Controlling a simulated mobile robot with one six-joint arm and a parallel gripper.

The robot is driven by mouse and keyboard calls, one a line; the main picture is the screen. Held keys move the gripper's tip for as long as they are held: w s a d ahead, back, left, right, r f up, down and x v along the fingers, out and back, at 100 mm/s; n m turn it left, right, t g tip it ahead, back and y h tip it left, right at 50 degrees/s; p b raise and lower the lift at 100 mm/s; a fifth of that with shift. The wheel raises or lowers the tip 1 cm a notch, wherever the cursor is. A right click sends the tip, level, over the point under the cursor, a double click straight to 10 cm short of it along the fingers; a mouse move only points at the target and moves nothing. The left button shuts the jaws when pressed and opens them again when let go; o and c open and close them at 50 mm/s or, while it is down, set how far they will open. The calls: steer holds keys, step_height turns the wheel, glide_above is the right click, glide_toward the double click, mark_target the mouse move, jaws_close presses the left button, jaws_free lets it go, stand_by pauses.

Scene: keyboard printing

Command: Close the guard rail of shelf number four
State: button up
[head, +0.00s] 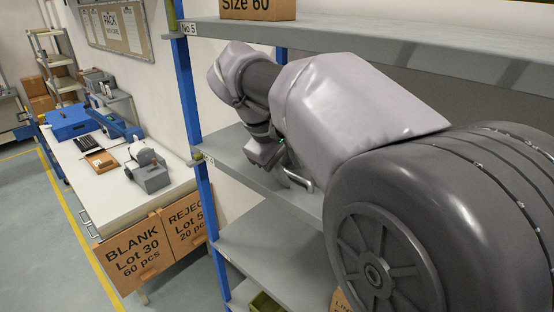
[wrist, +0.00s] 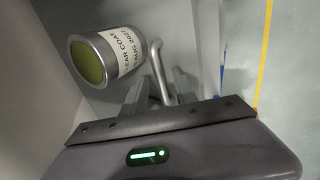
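The shelf under the No 5 board, its label partly hidden, has a grey board (head: 236,150) at mid height. A bent, shiny metal rod, seemingly the guard rail (head: 307,184), shows at this shelf beside my gripper (head: 284,178). In the wrist view the rod (wrist: 160,72) rises from between the fingers of my gripper (wrist: 161,88) and bends over at its top. The fingers stand apart on either side of it; no firm grip is visible. The rest of the rail is hidden by my arm and gripper.
A silver can (wrist: 108,56) with a green end lies left of the rod in the wrist view. A blue post (head: 189,95) stands left of my arm. The No 5 shelf (head: 400,45) is above. A white workbench (head: 120,190) stands left; the floor (head: 35,235) is clear.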

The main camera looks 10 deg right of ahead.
jaws_close()
stand_by(1.3)
